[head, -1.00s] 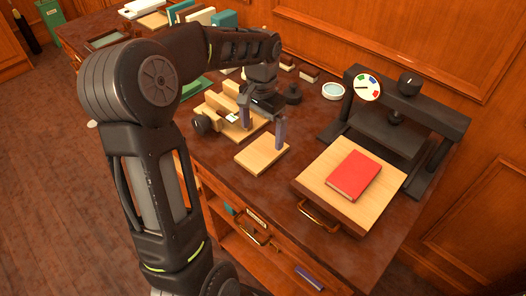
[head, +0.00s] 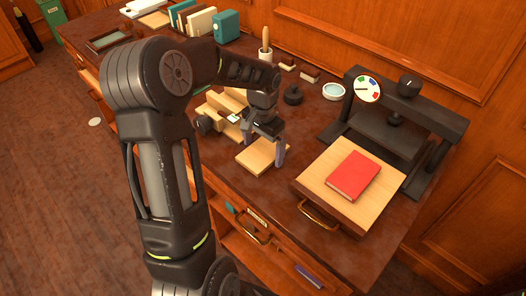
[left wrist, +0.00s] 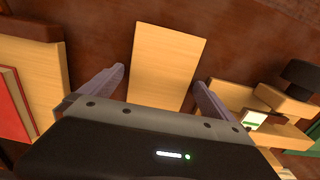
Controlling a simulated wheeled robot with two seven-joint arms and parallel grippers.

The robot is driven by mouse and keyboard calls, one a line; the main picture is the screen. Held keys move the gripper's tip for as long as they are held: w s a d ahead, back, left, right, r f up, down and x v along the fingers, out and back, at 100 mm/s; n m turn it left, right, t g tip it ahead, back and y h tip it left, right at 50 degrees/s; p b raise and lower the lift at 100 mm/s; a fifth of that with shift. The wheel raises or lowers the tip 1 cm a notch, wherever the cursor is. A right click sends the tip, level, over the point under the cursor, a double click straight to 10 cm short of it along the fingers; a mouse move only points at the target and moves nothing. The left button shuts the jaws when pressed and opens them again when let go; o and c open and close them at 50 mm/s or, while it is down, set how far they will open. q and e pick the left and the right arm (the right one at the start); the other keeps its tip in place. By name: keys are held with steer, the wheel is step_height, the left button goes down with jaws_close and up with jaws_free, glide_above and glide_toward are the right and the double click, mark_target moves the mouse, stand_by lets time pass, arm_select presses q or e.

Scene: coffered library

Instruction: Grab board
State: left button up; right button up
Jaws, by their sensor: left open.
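A small pale wooden board (head: 257,157) lies flat on the dark desk (head: 228,178), near its front edge. My left gripper (head: 264,154) is open above the board, with its fingers pointing down on either side of it. In the left wrist view the board (left wrist: 165,65) lies ahead between the two spread fingers (left wrist: 158,85), with a gap to each finger. Part of the board is hidden behind the gripper in both views. My right gripper is not in view.
A press (head: 404,120) with a dial stands at the right. A red book (head: 353,176) lies on a wooden board with a handle (head: 320,217) before it. A wooden clamp (head: 222,103) stands left of the gripper. Behind are a white dish (head: 333,91) and upright books (head: 203,22).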

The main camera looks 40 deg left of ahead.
mark_target(263, 151)
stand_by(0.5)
arm_select(q)
steer(key=c, duration=1.4)
steer(key=shift+r, duration=0.2)
step_height(263, 151, up, 10)
steer(key=shift+f+b, duration=0.1)
steer(key=shift+b, duration=0.45)
